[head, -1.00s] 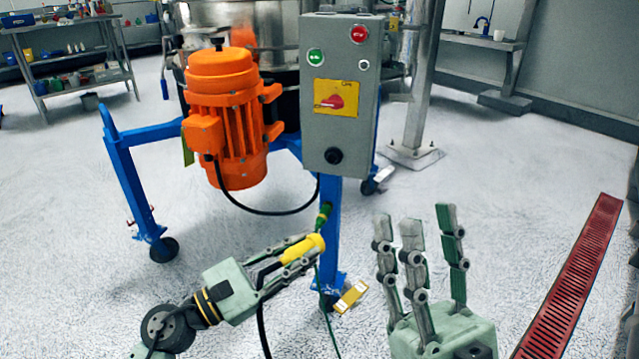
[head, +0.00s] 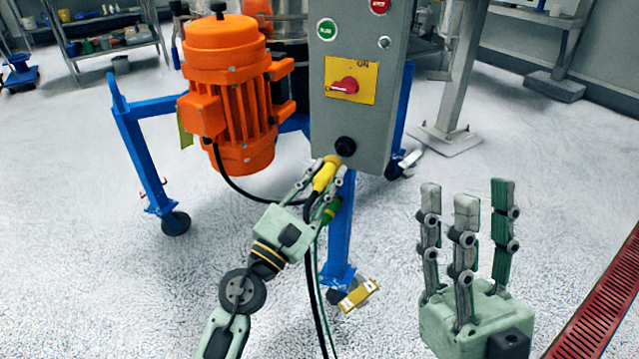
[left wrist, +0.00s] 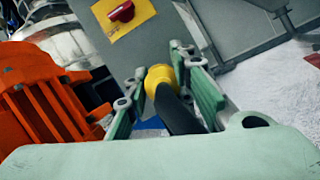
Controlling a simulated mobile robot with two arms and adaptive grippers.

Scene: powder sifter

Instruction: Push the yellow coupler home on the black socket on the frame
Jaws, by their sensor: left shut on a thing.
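The yellow coupler (head: 325,174) is on the end of a black cable. My left gripper (head: 327,176) is shut on it, and the coupler points up and right toward the control box. The left wrist view shows the yellow coupler (left wrist: 160,77) between the fingers (left wrist: 160,88). The black socket (head: 345,146) is on the underside front of the grey control box, just above and right of the coupler's tip. A small gap seems to show between them. The socket is hidden in the left wrist view. My right gripper (head: 466,225) is open and empty, fingers up, at the lower right.
The grey control box (head: 362,110) stands on the blue frame leg (head: 340,240). An orange motor (head: 228,95) hangs left of it, with a black cable.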

